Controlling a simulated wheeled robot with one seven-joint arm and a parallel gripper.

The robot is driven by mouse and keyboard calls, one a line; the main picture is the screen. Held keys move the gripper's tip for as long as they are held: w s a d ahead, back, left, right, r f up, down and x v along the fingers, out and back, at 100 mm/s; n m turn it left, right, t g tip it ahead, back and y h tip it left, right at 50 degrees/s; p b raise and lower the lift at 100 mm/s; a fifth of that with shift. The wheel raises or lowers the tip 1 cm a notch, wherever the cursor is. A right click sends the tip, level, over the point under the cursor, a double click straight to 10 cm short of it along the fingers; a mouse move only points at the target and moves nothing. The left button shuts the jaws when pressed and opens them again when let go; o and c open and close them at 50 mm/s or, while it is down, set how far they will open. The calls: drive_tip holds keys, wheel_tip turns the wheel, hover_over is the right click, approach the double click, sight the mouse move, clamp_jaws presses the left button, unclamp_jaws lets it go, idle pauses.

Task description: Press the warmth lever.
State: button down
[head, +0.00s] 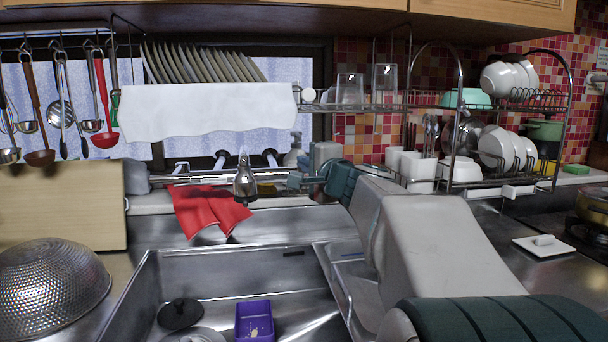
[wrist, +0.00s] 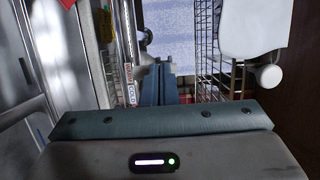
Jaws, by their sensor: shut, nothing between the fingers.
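The metal faucet (head: 245,182) stands at the back of the sink, with a wall-side bar and dark-ended knobs (head: 270,156) behind it. I cannot tell for sure which part is the warmth lever. In the wrist view, a pale bar carries a red label and a label reading like COLD (wrist: 132,94). My gripper (head: 294,181) is shut and empty, to the right of the faucet and apart from it in the picture. Its teal fingers also show in the wrist view (wrist: 153,88), just right of the labels. Whether they touch anything is unclear.
A red cloth (head: 210,210) hangs over the sink's back edge. A soap bottle (head: 293,150) stands behind my gripper. The dish rack (head: 375,107) with plates, glasses and a white cloth (head: 215,112) is above. Utensils hang at left. The sink holds a purple container (head: 254,322).

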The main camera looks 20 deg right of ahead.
drive_tip(key=shift+w+a, duration=0.1)
drive_tip(key=shift+a, duration=0.2)
idle(0.4)
